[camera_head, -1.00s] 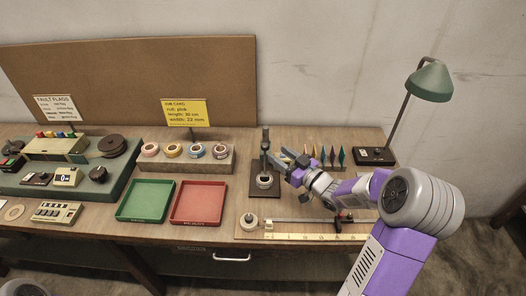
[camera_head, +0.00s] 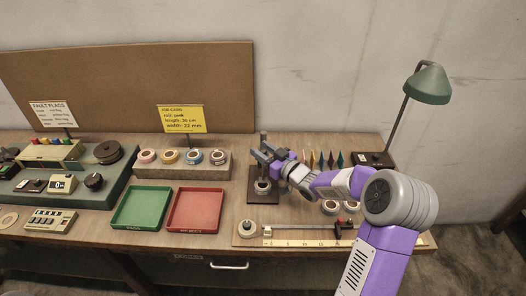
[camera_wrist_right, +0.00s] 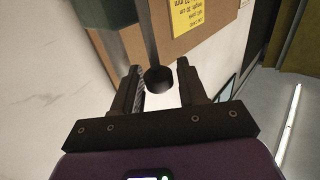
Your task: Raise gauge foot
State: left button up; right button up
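The thickness gauge is a dark stand with an upright post and a flat base (camera_head: 257,199), right of the red tray. A pale ring-shaped piece (camera_head: 262,187) sits on the base under the post. My right gripper (camera_head: 264,152) is at the upper part of the post, covering much of it. In the right wrist view, its two fingers (camera_wrist_right: 160,82) stand apart, with a dark round knob (camera_wrist_right: 159,78) between them and visible gaps at its sides. The gauge foot itself cannot be made out clearly. My left gripper is not in view.
A green tray (camera_head: 115,221) and a red tray (camera_head: 174,224) lie left of the gauge. A block with several tape rolls (camera_head: 226,165) stands behind them. A ruler rail (camera_head: 290,242) lies in front. Colored upright pieces (camera_head: 331,160) and a lamp (camera_head: 428,85) stand right.

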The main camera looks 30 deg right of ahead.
grip_shut()
jog(key=shift+r, duration=0.1)
notch_tip(320, 180, up, 3)
jog(key=shift+f+p, duration=0.1)
jog(key=shift+p, duration=1)
jog(key=shift+o, duration=1)
grip_release()
